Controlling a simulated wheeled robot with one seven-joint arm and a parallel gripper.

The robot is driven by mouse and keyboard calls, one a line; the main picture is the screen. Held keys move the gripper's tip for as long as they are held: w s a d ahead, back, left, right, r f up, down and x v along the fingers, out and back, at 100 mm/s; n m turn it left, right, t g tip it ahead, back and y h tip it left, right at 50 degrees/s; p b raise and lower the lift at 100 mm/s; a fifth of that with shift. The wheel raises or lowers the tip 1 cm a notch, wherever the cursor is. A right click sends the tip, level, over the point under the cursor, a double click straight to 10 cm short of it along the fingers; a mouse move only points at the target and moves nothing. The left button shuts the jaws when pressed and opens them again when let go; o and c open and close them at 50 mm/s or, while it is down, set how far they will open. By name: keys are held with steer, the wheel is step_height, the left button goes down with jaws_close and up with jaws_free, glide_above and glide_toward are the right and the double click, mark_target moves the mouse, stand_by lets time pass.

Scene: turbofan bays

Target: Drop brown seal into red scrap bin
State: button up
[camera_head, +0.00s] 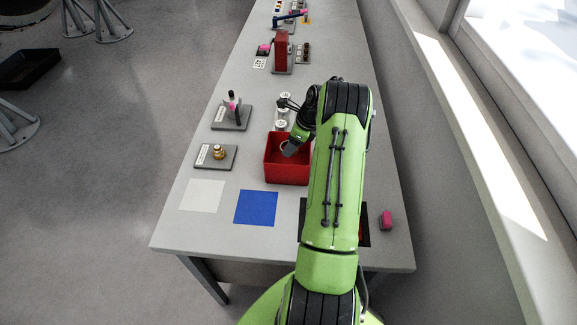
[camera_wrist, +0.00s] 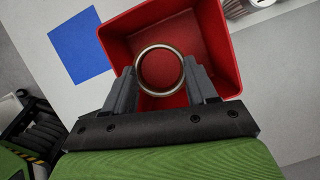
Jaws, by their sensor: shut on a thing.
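The red scrap bin (camera_head: 288,176) stands on the grey bench, left of my green arm in the head view. In the wrist view the open bin (camera_wrist: 222,22) fills the middle, with its red floor showing. The brown seal (camera_wrist: 160,48) is a ring with a brownish, metallic-looking rim. It sits between the two fingers of my gripper (camera_wrist: 160,80), which is shut on it. The bin floor shows through the ring. My gripper (camera_head: 287,146) is over the bin in the head view, where the seal shows only as a small pale edge.
A blue square (camera_head: 256,207) and a white square (camera_head: 202,195) lie left of the bin. A brass fitting on a grey plate (camera_head: 217,155) and another plated stand (camera_head: 232,115) are farther left. White cylinders (camera_head: 281,125) stand behind the bin.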

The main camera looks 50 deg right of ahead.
steer(key=shift+s+a+f, duration=0.1)
steer(key=shift+s+f, duration=0.05)
steer(key=o, duration=1.1)
steer(key=p+v, duration=0.1)
steer(key=v, duration=1.5)
steer(key=shift+p, duration=0.3)
steer(key=shift+f, duration=0.1)
